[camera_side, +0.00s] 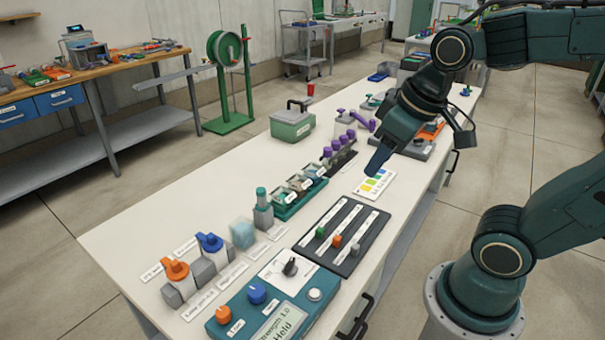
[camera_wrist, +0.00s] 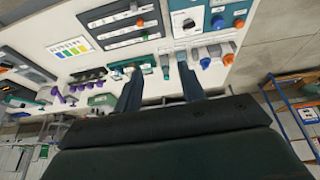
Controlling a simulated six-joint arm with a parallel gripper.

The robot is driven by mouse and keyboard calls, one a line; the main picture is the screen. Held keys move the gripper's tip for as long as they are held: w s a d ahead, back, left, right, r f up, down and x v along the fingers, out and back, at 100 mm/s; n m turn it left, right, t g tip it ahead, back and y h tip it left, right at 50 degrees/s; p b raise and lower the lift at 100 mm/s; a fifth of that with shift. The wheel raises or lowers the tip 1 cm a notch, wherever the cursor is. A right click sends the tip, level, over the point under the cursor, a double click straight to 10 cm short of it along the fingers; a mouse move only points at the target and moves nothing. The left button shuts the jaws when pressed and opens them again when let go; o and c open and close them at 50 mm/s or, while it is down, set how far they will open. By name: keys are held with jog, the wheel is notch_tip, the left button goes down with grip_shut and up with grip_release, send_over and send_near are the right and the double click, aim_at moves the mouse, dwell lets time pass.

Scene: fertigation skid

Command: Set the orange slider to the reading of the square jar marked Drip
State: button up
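The slider panel (camera_side: 318,252) is dark with three pale tracks. Its orange slider (camera_side: 336,241) sits between a green knob and a grey knob; the orange slider also shows in the wrist view (camera_wrist: 140,22). Several small jars (camera_side: 299,183) stand in a green tray (camera_side: 290,211) beside the panel. Their labels and levels are too small to read, so I cannot tell which is Drip. My gripper (camera_side: 376,168) is above the table near the colour card, apart from the panel. In the wrist view my gripper (camera_wrist: 158,72) has its fingers spread with nothing held.
A colour card (camera_side: 375,184) lies beyond the panel. Purple-topped items (camera_side: 338,150) stand behind the tray. A teal control box (camera_side: 272,310) with knobs, a pale blue cube (camera_side: 243,233) and blue and orange-handled valves (camera_side: 175,270) occupy the near end. Bare table lies left of the tray.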

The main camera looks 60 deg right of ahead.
jog(key=w+d+f+g, duration=0.2)
jog(key=w+d+f, duration=0.1)
jog(key=w+f, duration=0.35)
jog(key=g, duration=0.2)
send_over(337, 237)
notch_tip(337, 237, down, 9)
jog(key=shift+f, duration=0.15)
jog(key=shift+f, duration=6.8)
grip_shut()
